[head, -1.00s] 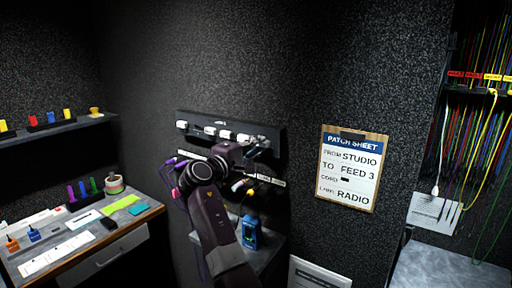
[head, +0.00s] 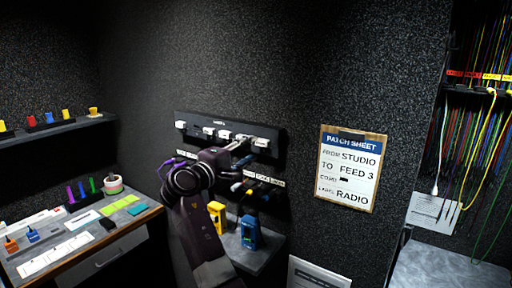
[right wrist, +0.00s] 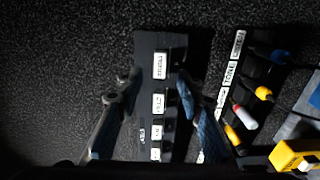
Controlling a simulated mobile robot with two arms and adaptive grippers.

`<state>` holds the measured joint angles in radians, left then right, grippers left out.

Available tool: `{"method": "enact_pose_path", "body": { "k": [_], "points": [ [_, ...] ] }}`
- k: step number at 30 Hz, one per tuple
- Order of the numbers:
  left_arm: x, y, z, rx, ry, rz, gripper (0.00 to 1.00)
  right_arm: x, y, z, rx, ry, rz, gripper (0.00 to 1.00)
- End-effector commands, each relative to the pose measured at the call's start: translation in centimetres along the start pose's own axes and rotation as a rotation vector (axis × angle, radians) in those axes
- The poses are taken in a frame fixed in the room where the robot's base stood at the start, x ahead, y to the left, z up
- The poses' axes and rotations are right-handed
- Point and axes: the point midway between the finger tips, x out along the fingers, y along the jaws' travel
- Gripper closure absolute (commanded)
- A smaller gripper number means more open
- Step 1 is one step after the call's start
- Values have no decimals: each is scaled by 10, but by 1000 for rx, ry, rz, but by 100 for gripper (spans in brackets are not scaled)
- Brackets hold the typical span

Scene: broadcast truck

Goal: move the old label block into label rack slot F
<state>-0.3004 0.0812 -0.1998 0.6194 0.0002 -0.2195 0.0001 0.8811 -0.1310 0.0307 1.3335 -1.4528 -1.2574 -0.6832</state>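The label rack (head: 198,119) is a dark bar on the back wall, with several white label blocks on it. The rightmost block (head: 262,142) stands beside my right gripper (head: 241,148). In the right wrist view, the rack (right wrist: 145,45) runs between my right gripper's (right wrist: 158,80) two spread fingers. A white block (right wrist: 160,66) with small print lies between the fingertips, with gaps at both sides. Another block (right wrist: 159,103) is nearer the palm. I cannot read which is the old label block, nor the slot letters. My left gripper is not in view.
Below the rack are a jack row with plugged coloured cords (head: 262,181), and a yellow device (head: 217,215) and blue device (head: 249,232) on a small shelf. A patch sheet (head: 349,168) hangs right. A cluttered desk (head: 130,228) stands left.

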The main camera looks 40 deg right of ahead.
Motion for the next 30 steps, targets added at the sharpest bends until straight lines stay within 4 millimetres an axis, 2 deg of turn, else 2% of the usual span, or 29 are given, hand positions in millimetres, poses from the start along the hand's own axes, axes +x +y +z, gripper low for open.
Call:
{"method": "enact_pose_path", "body": {
  "k": [1,6,12,30],
  "points": [
    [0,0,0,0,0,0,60,-12,-1,0,2,3,-3,66],
    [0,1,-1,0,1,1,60,-45,-1,0,1,2,-2,66],
    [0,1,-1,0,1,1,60,-66,0,0,0,0,-1,66],
    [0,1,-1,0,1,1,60,-69,-1,1,0,-1,-2,66]
  ]
}}
